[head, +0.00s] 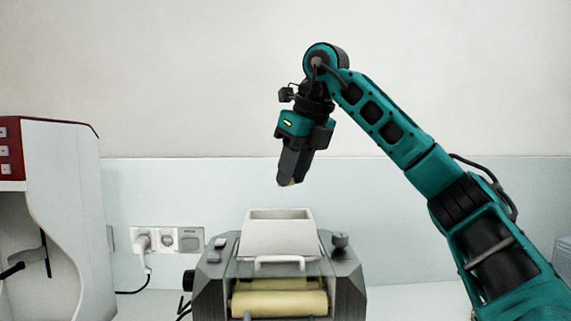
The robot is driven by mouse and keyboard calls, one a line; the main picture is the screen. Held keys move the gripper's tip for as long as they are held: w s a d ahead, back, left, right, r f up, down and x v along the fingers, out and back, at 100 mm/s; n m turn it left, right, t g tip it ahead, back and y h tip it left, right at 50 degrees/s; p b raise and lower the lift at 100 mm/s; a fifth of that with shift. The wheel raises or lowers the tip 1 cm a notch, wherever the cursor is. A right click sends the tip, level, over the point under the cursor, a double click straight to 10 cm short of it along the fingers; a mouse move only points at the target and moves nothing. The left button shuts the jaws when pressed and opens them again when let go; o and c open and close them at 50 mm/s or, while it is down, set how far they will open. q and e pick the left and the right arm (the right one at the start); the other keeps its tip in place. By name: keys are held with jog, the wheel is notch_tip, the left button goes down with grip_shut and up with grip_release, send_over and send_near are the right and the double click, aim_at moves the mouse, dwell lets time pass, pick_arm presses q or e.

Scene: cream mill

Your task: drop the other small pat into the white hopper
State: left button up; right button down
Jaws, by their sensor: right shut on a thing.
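The white hopper (279,238) sits on top of a grey mill in the lower middle of the head view. Its open mouth faces up, and its inside floor cannot be seen. My right gripper (288,182) points down above the hopper, a little apart from its rim. It is shut on a small pale yellow pat (291,183), of which only a bit shows at the fingertips. My left gripper is not in view.
The mill's grey body (347,277) surrounds the hopper, with pale yellow rollers (279,303) in front. A white and red machine (62,200) stands at the left. Wall sockets (167,240) with a plugged cable are behind. The air around the hopper is clear.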

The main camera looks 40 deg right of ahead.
jog(key=shift+s+f, duration=0.1)
jog(key=shift+f, duration=2.4)
jog(key=c, duration=0.8)
grip_release()
jog(key=shift+v, duration=6.45)
